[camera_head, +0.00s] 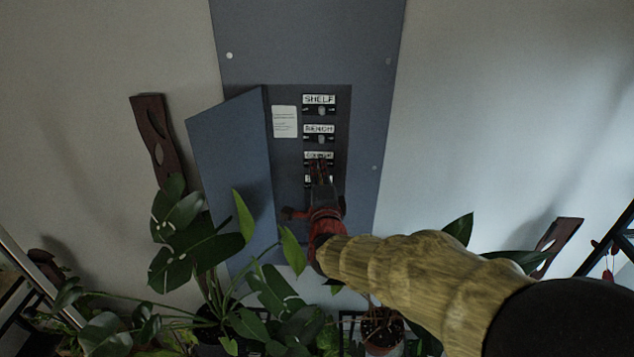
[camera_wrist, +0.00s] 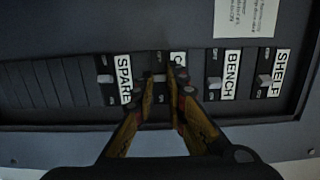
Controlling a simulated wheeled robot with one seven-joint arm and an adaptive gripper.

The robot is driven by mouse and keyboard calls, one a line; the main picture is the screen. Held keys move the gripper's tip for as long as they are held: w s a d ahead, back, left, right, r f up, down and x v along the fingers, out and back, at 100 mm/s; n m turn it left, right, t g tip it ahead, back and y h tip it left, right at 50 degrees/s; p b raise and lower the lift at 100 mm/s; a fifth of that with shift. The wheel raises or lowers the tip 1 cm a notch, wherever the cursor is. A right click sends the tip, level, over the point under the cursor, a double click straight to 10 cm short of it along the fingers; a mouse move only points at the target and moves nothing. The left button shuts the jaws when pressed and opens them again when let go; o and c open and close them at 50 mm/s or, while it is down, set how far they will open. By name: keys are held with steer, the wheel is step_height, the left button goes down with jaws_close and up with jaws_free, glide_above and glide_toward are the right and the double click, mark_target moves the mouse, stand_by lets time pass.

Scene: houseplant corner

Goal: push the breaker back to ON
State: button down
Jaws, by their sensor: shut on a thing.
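The grey breaker panel (camera_head: 371,60) is on the wall with its door (camera_head: 228,150) swung open to the left. Inside is a column of labelled breakers, SHELF (camera_head: 319,99) at the top and BENCH (camera_head: 319,129) below it. My gripper (camera_head: 319,166) is at the third breaker, whose label is partly covered. In the wrist view my gripper (camera_wrist: 167,73) has its fingers close together around that breaker's small toggle (camera_wrist: 160,78), between SPARE (camera_wrist: 123,80) and BENCH (camera_wrist: 231,75). Its label starts with C. The fingers hide much of it, and I cannot tell its setting.
A paper note (camera_head: 285,122) is beside the breakers. Leafy plants (camera_head: 190,240) crowd the floor below and left of the panel, and a pot (camera_head: 382,328) stands under my arm.

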steer(key=shift+d+n+y+b, duration=0.15)
steer(key=shift+n+y+b, duration=0.5)
steer(key=shift+b, duration=1.35)
steer(key=c, duration=1.8)
jaws_free()
steer(key=s+d, duration=0.2)
steer(key=s, duration=1)
